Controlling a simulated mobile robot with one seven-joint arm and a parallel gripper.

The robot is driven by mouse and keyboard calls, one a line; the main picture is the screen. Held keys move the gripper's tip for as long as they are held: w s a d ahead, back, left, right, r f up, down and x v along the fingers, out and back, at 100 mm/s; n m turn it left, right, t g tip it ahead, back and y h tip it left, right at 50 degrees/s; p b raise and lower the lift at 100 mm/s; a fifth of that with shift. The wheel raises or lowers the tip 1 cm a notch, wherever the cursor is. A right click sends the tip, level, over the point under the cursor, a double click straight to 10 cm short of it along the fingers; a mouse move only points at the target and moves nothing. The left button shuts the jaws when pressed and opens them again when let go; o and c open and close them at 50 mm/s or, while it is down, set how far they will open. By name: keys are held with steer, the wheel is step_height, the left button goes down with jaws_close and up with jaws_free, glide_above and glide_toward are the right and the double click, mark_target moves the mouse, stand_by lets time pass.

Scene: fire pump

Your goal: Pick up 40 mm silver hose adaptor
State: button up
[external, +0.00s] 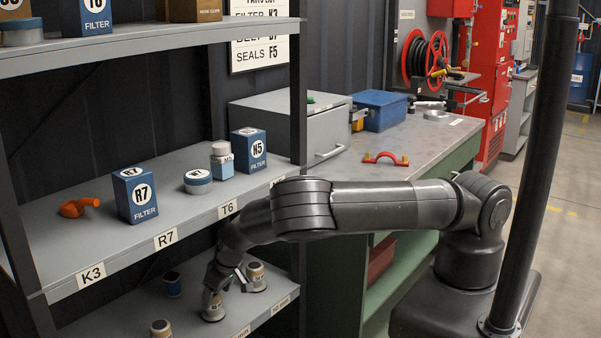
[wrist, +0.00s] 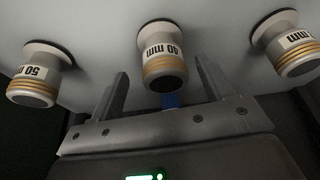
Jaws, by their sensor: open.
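The 40 mm silver hose adaptor (wrist: 162,62) has a pale silver body, a white label and gold rings at its end. In the wrist view it sits between the two fingers of my gripper (wrist: 161,70), with visible gaps on both sides. My gripper is open and holds nothing. In the external view my gripper (external: 226,282) is low over the bottom shelf, among the adaptors. The labels there are too small to read, and the arm partly hides the area.
A 50 mm adaptor (wrist: 34,84) stands left of the fingers and another similar adaptor (wrist: 288,46) right, its number unclear. A dark blue item (external: 172,284) is farther back on the bottom shelf. The middle shelf (external: 110,245) hangs above, with a post (external: 299,110) beside my arm.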

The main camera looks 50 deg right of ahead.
mark_target(215, 314)
steer(key=shift+w+a+r, duration=0.1)
steer(key=shift+w+a, duration=0.15)
steer(key=shift+w, duration=0.45)
steer(key=shift+x, duration=2.45)
steer(key=shift+c, duration=0.5)
steer(key=shift+r, duration=0.1)
steer(key=c, duration=1.1)
steer(key=shift+c, duration=0.2)
